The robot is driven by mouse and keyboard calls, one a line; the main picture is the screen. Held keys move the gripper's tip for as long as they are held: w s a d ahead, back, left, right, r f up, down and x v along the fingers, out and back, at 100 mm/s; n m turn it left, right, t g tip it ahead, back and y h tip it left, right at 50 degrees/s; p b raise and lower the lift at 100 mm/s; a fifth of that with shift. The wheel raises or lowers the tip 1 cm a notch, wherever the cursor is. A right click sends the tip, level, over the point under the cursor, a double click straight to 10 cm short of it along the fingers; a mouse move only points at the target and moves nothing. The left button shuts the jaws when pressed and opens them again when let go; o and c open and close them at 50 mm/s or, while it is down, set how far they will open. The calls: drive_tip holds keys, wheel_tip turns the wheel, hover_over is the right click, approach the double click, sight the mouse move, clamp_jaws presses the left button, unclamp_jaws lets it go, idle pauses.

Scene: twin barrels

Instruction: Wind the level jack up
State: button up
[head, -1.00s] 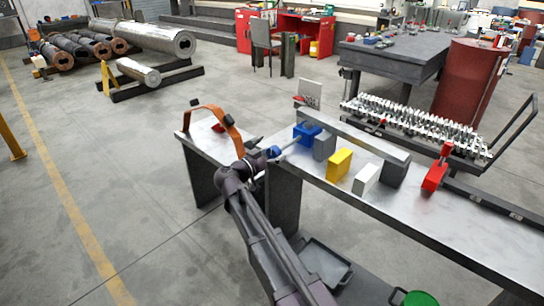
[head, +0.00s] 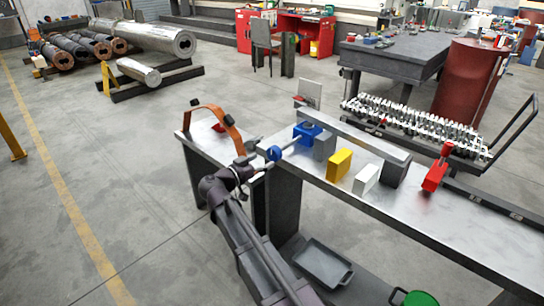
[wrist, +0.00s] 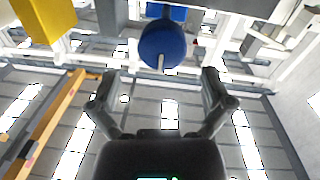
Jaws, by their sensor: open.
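The level jack is a blue block (head: 307,133) on the metal bench, with a thin pale shaft running left to a round blue wheel (head: 274,153) near the bench edge. In the wrist view the blue wheel (wrist: 163,43) is at top centre, with a small light pin sticking out of it. My gripper (head: 257,167) is just left of and below the wheel in the head view. In the wrist view my gripper (wrist: 160,88) is open and empty, its fingers spread to either side below the wheel, apart from it.
A grey block (head: 324,146), yellow block (head: 339,164), white block (head: 366,179) and red clamp (head: 436,174) are on the bench. A grey tray (head: 322,262) lies below; floor at left is clear.

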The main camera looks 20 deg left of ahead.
drive_tip(key=shift+v, duration=0.85)
drive_tip(key=shift+s, duration=0.15)
